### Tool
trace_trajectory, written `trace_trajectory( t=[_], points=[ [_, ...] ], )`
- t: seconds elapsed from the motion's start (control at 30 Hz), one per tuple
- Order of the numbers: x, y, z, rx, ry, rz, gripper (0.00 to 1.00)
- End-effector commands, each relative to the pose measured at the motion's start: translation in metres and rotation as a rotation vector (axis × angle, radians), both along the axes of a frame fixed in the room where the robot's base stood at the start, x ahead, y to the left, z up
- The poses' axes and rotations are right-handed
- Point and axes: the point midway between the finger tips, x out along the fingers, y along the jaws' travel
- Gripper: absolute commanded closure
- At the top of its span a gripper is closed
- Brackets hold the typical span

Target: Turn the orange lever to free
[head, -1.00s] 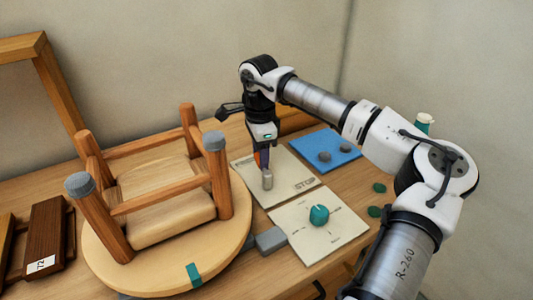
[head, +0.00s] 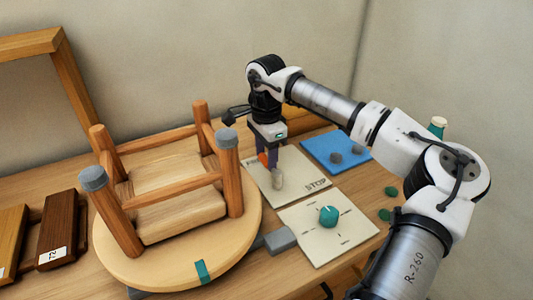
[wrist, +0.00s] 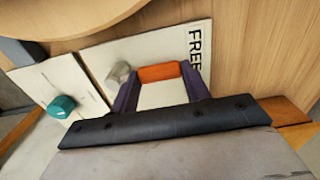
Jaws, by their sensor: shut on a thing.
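The cream lever panel (head: 295,187) lies on the bench, marked STOP at its right end and FREE at its left; FREE is partly hidden in the head view but readable in the wrist view (wrist: 195,47). The orange lever (wrist: 160,72) lies at the FREE side, beside a pale grey knob-like post (wrist: 119,73), which also shows in the head view (head: 277,180). My gripper (head: 266,160) points down over the panel. In the wrist view its two dark fingers stand at either end of the orange part, shut on it.
An upturned wooden stool (head: 172,222) stands close left of the panel. A second cream panel with a teal knob (head: 328,216) lies in front. A blue mat (head: 338,146) with grey pieces is behind right. A grey block (head: 280,241) sits by the stool's seat.

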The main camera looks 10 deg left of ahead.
Motion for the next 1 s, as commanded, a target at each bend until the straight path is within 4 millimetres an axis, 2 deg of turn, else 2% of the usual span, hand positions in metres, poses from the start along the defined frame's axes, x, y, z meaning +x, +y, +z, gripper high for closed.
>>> trace_trajectory(
  t=[0.03,0.1,0.37,0.47,0.57,0.9,1.0],
  points=[
    [0.0,0.001,0.001,0.001,-0.002,0.006,0.51],
    [0.0,0.001,0.001,0.001,-0.002,0.005,0.45],
    [0.0,0.0,0.001,0.0,0.0,0.003,0.45],
    [0.0,0.001,0.007,0.0,-0.002,0.002,0.45],
    [0.0,0.001,0.02,0.0,-0.003,0.002,0.45],
    [0.0,0.001,0.097,0.0,-0.004,0.003,0.45],
    [0.0,0.002,0.115,0.001,-0.003,0.004,0.45]
  ],
)
